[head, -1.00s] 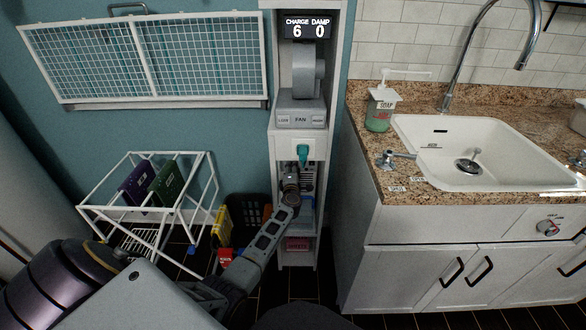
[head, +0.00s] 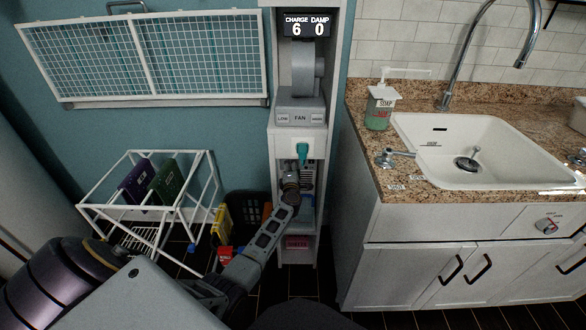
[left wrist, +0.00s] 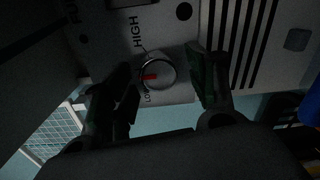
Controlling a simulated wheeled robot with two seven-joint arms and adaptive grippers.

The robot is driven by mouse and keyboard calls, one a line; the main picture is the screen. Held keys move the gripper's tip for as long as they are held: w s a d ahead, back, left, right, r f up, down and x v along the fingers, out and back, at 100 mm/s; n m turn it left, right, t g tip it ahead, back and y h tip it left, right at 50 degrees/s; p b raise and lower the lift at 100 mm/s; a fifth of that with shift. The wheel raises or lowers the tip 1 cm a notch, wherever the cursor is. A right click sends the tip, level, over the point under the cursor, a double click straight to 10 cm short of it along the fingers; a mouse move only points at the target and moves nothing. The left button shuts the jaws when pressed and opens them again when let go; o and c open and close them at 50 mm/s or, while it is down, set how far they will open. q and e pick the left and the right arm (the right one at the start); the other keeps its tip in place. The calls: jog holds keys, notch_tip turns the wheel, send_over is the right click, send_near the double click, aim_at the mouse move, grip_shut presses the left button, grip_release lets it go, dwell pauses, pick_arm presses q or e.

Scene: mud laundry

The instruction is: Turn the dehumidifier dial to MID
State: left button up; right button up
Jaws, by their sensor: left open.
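The dehumidifier's round dial (left wrist: 158,72) shows in the left wrist view, on a grey panel with a HIGH label and a LOW label. Its red mark points left and slightly down in that picture, between the two labels. I see no MID label. My left gripper (left wrist: 165,90) is open, with one dark finger on each side of the dial; whether either touches it I cannot tell. In the head view my left arm reaches into the narrow white shelf, its wrist (head: 291,184) in front of the dehumidifier, and the dial is hidden. My right gripper is not in view.
A fan unit (head: 299,113) with a teal lever (head: 302,153) below it is just above my wrist. The shelf walls stand close on both sides. A sink counter (head: 362,150) is to the right. A white drying rack (head: 107,180) and a dark basket (head: 246,208) are to the left.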

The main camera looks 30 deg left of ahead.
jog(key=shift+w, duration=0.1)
pick_arm(q)
jog(key=v, duration=0.7)
jog(key=shift+s, duration=0.2)
dwell(0.4)
jog(key=shift+d, duration=0.15)
dwell(0.4)
jog(key=s+d+f+m+t+h, duration=0.1)
jog(key=s+d+f+m+h, duration=0.1)
jog(key=d+m+h, duration=0.35)
jog(key=s+d+f+m+h, duration=0.1)
jog(key=d+f+m+h, duration=0.15)
jog(key=d+m, duration=0.45)
jog(key=s+d+f+m+g+h, duration=0.4)
jog(key=s+d+f+m+h, duration=0.1)
jog(key=s+d+f+m, duration=0.4)
jog(key=s+d+f+m+g+y, duration=0.1)
jog(key=s+f+m+g, duration=0.2)
jog(key=s, duration=1)
jog(key=s+d+f+m+g+y+p, duration=0.1)
jog(key=s+f+m+g, duration=0.3)
jog(key=s, duration=1)
notch_tip(320, 180, down, 5)
jog(key=g+y, duration=0.1)
jog(key=g, duration=0.2)
jog(key=shift+g+y, duration=0.3)
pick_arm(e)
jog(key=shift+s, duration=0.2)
